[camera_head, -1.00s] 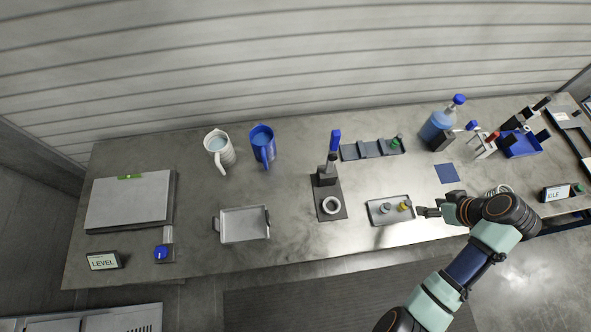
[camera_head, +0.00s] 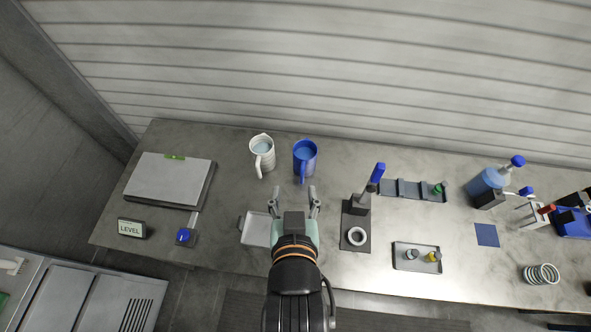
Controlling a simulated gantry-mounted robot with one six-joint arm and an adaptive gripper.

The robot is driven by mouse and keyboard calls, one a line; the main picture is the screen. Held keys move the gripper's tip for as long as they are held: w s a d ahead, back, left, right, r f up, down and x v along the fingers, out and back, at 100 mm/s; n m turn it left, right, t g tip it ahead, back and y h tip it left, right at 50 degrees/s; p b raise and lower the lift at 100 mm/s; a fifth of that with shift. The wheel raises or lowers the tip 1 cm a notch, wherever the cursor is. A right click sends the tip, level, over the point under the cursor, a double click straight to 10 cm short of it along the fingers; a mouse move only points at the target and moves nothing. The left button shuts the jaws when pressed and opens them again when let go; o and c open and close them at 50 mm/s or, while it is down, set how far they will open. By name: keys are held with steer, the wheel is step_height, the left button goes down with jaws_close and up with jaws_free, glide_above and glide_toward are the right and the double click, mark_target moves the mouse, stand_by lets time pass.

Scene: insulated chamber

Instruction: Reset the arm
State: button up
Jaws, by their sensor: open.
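My gripper (camera_head: 294,203) is open in the middle of the view, its two fingers pointing away toward the back of the bench. Nothing shows between the fingers. It hangs over the right part of a shallow metal tray (camera_head: 254,231), which it partly hides. The fingertips appear just in front of the blue jug (camera_head: 305,158) and the white jug (camera_head: 262,154); the height above the bench cannot be told. My dark wrist reaches down to the bottom edge.
A flat plate (camera_head: 165,180), LEVEL sign (camera_head: 131,228) and blue knob (camera_head: 184,236) are at left. Right are a stand with a ring (camera_head: 357,236), a small tray with vials (camera_head: 400,268), a rack (camera_head: 408,188), a blue bottle (camera_head: 490,181) and a coil (camera_head: 541,274).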

step_height(320, 180, up, 19)
steer(key=p, duration=1.8)
steer(key=shift+d+f, duration=0.1)
